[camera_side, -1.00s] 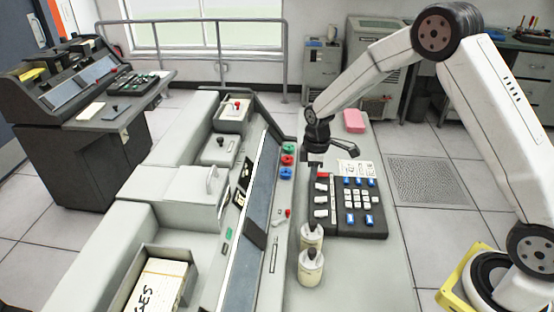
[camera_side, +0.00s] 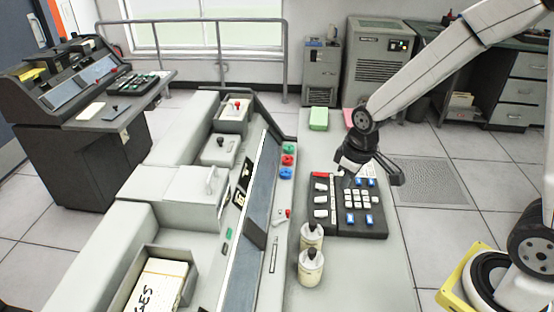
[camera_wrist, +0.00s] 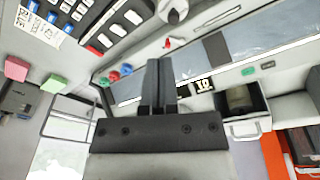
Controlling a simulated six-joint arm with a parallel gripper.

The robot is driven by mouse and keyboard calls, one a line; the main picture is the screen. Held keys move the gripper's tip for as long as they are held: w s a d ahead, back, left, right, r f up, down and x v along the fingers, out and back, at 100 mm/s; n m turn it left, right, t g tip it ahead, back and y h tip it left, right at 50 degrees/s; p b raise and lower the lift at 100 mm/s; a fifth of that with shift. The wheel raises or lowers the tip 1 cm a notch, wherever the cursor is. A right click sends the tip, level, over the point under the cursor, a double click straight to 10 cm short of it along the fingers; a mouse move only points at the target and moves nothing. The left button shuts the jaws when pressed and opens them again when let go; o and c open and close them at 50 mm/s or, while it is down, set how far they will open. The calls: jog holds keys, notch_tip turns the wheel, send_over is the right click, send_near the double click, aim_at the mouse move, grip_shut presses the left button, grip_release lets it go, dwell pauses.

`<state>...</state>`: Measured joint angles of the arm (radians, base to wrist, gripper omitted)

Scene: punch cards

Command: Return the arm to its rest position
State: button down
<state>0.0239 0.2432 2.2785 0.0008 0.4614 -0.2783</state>
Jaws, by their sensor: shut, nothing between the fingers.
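My gripper (camera_side: 350,166) is in the side view above the far part of the black keypad (camera_side: 362,222), with the wrist covering some of its keys. In the wrist view my gripper (camera_wrist: 159,65) shows its two dark fingers together, with nothing between them. The keypad also shows at the top left of the wrist view (camera_wrist: 112,22), with white, blue and red keys.
The long grey console (camera_side: 150,184) runs along the left of the worktop. Two cream bottles (camera_side: 311,267) stand near the front. A green block (camera_side: 318,119) lies at the far end, beside a pink block mostly behind my arm. The worktop's near right is bare.

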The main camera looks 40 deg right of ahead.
jog(key=s+r+m, duration=0.1)
jog(key=s+m, duration=0.2)
jog(key=s, duration=0.4)
jog(key=shift+s+a+t, duration=0.15)
jog(key=shift+a+t, duration=0.25)
jog(key=c, duration=0.5)
grip_release()
jog(key=shift+c, duration=0.2)
jog(key=shift+o, duration=0.5)
jog(key=shift+w, duration=0.35)
jog(key=n+g+h, duration=0.3)
jog(key=n+g, duration=0.3)
jog(key=n, duration=0.3)
send_over(322, 212)
jog(key=w+a, duration=0.3)
notch_tip(322, 212, down, 16)
jog(key=shift+s, duration=0.2)
jog(key=shift+d+f, duration=0.1)
jog(key=shift+f, duration=0.05)
jog(key=shift+x, duration=3.8)
jog(key=shift+d, duration=0.1)
